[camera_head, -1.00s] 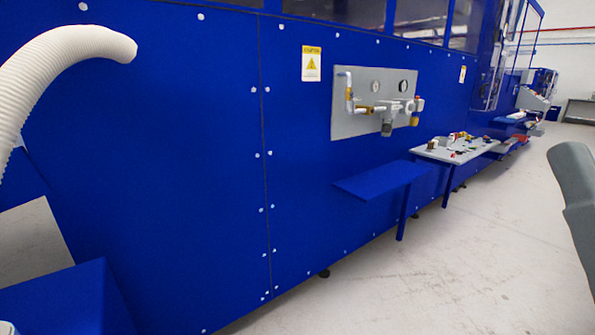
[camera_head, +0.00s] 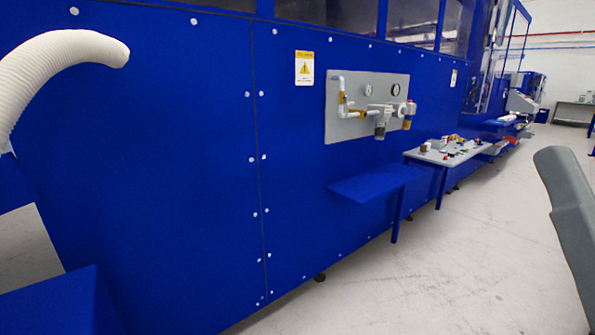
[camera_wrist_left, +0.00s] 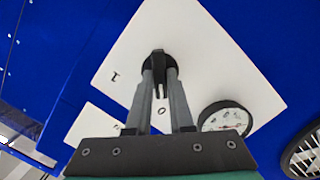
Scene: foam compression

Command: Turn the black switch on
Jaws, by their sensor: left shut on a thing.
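The black switch (camera_wrist_left: 157,54) is a round knob on a white plate (camera_wrist_left: 205,65) in the left wrist view. My left gripper (camera_wrist_left: 160,75) has its two grey fingers closed on the knob, and the fingertips hide part of it. An "I" mark is on the plate left of the knob, and an "O" mark lies below it, seen between the fingers. Neither the switch nor my grippers can be made out in the head view. My right gripper is in no view.
A dial gauge (camera_wrist_left: 226,118) sits right of the fingers, close to them. A round dark-rimmed part (camera_wrist_left: 303,155) is at the lower right. In the head view, a blue machine wall (camera_head: 190,180) carries a pipe panel (camera_head: 345,125), a blue shelf (camera_head: 375,183) and a white hose (camera_head: 60,62).

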